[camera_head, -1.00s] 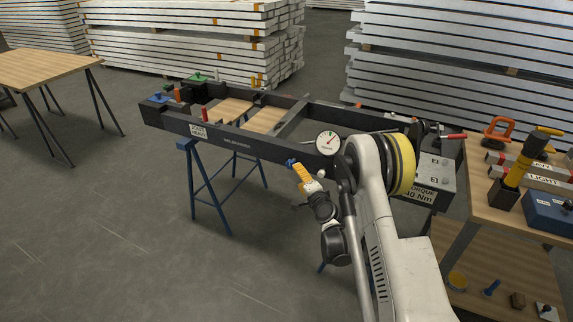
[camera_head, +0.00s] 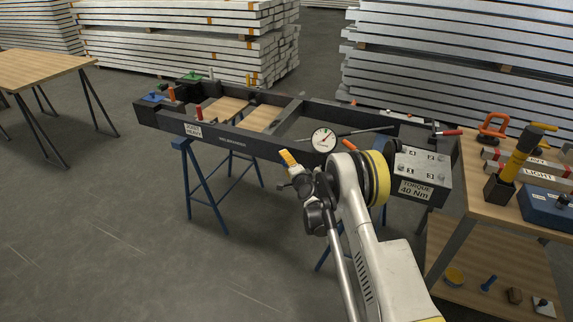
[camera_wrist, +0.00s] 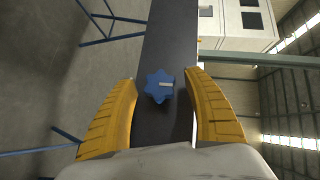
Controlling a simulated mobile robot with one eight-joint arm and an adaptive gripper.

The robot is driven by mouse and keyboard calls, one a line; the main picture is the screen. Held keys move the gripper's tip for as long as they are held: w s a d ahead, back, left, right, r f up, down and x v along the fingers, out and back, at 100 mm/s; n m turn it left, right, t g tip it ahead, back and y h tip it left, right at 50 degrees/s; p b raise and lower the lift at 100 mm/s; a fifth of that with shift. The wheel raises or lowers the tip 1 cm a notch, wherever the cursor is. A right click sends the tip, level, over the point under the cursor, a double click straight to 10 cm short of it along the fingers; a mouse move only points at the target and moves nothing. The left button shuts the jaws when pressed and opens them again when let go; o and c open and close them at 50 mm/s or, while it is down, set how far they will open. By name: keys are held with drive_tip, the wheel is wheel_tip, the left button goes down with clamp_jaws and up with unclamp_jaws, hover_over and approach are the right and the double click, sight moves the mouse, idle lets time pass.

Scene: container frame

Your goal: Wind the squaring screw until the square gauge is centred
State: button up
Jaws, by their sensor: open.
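The blue star-shaped knob of the squaring screw (camera_wrist: 159,86) shows in the wrist view with a pale mark on its face. It stands against the dark beam, between the two yellow fingers of my gripper (camera_wrist: 162,80). The fingers are spread, with a visible gap on each side of the knob. In the head view my gripper (camera_head: 288,158) is at the near side of the dark frame (camera_head: 232,141) and hides the knob. The round white square gauge (camera_head: 323,139) sits on the frame just right of my gripper. Its needle is too small to read surely.
A grey box marked "TORQUE 40 Nm" (camera_head: 421,177) is at the frame's right end. A wooden bench (camera_head: 475,205) with tools stands further right. Blue trestles (camera_head: 203,187) support the frame. Stacked beams (camera_head: 185,40) stand behind.

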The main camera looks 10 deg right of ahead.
drive_tip(key=c, duration=1.2)
drive_tip(key=shift+r, duration=0.1)
drive_tip(key=n+g+h+p, duration=0.1)
drive_tip(key=n+g, duration=0.1)
drive_tip(key=shift+r+g+h+p, duration=0.1)
drive_tip(key=shift+g+h+p, duration=0.2)
drive_tip(key=shift+p, duration=0.05)
drive_tip(key=n+g+h+p, duration=0.1)
drive_tip(key=n+g+h, duration=0.1)
drive_tip(key=g, duration=0.1)
drive_tip(key=shift+n+h, duration=0.4)
drive_tip(key=n+g+h, duration=0.2)
drive_tip(key=g+h, duration=0.1)
drive_tip(key=shift+f+b, duration=0.2)
drive_tip(key=shift+b, duration=0.15)
drive_tip(key=n+g+h+b, duration=0.1)
drive_tip(key=n+h, duration=0.1)
drive_tip(key=h, duration=0.1)
drive_tip(key=shift+g+b, duration=0.3)
drive_tip(key=shift+b, duration=0.1)
drive_tip(key=o, duration=1.2)
